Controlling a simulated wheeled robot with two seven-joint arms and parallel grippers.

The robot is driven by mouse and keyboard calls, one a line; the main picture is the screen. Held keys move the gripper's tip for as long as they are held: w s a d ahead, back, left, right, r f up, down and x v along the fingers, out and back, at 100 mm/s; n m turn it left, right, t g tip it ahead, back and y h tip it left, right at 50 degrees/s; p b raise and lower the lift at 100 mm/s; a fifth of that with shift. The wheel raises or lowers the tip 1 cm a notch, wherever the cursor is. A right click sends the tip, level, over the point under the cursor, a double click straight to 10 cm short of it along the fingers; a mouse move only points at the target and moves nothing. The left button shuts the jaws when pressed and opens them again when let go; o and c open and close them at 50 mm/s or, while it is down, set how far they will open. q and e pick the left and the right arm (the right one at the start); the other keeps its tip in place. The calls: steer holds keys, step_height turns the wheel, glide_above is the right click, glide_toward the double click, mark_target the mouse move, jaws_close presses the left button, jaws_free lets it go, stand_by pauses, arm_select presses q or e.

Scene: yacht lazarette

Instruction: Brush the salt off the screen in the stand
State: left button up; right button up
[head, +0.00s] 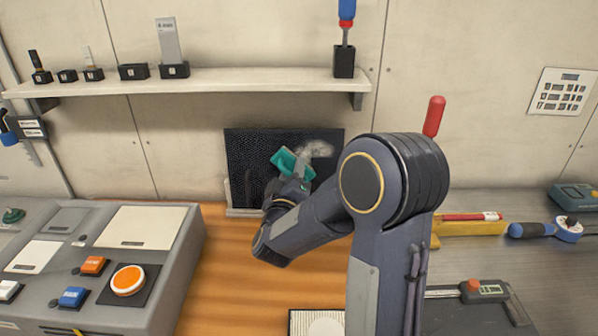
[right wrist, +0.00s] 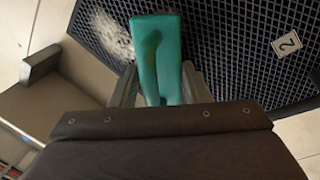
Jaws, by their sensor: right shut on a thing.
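The dark mesh screen (head: 250,160) stands upright in its pale stand (head: 246,212) against the back wall. A pale patch of salt (head: 318,148) lies on its upper right part. The salt also shows in the right wrist view (right wrist: 112,35), left of the brush. My right gripper (head: 296,180) is shut on a teal brush (head: 290,163), in front of the screen beside the salt. In the right wrist view the brush's handle (right wrist: 158,60) sits between the fingers. Its bristles are hidden, so I cannot tell whether they touch the mesh. My left gripper is out of view.
A shelf (head: 200,82) with small black holders and a blue-handled tool (head: 346,22) runs above the screen. A grey control console (head: 90,260) stands at the left. Tools lie on the right bench.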

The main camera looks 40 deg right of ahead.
steer(key=shift+d+r+p, duration=0.15)
steer(key=shift+r+p, duration=0.8)
steer(key=shift+r, duration=0.1)
steer(key=shift+s+d+f, duration=0.1)
steer(key=shift+s+d, duration=1)
steer(key=shift+d, duration=0.25)
steer(key=shift+s+d, duration=1.05)
steer(key=shift+d, duration=0.3)
steer(key=s+d, duration=0.1)
steer(key=s+d+b, duration=0.1)
steer(key=d, duration=0.1)
steer(key=shift+s+a, duration=0.1)
steer(key=shift+s+r+p+v, duration=0.1)
steer(key=shift+r+p+v, duration=0.05)
steer(key=shift+v, duration=0.8)
steer(key=shift+s+r+p+v, duration=0.1)
steer(key=shift+r+p+v, duration=0.1)
steer(key=shift+v, duration=0.75)
steer(key=shift+s+r+p+v, duration=0.1)
steer(key=shift+p+v, duration=0.05)
steer(key=shift+v, duration=0.8)
steer(key=shift+s, duration=0.1)
